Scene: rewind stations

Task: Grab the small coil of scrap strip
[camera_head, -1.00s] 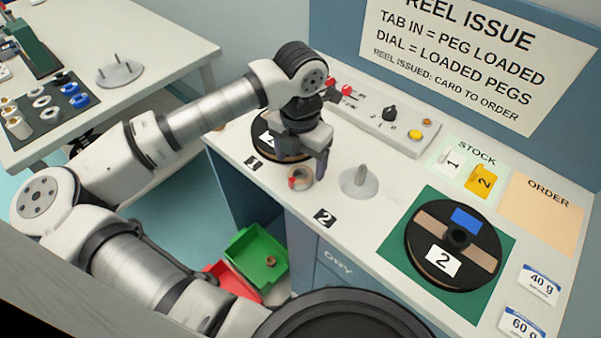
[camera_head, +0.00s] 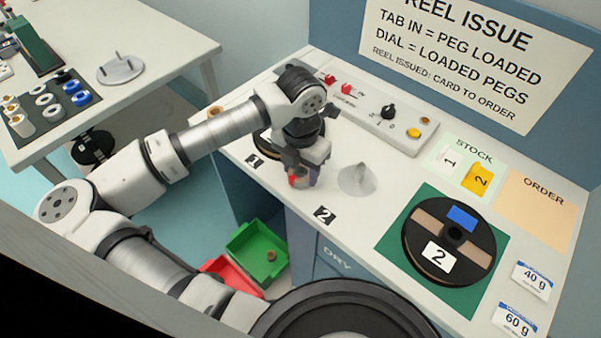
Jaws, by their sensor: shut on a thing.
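The small coil of scrap strip (camera_head: 296,182) is on the white bench top, between the number 1 and number 2 labels. Only a reddish and tan part of it shows, because my fingers cover the rest. My gripper (camera_head: 303,178) is low over the bench and points down, shut on the coil. I cannot tell whether the coil still touches the bench.
A grey spindle (camera_head: 357,180) stands close right of my gripper. A black reel (camera_head: 272,141) lies behind it, partly hidden by my arm. Another reel (camera_head: 449,240) lies on a green mat. Green (camera_head: 240,243) and red (camera_head: 225,272) bins are below the bench edge.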

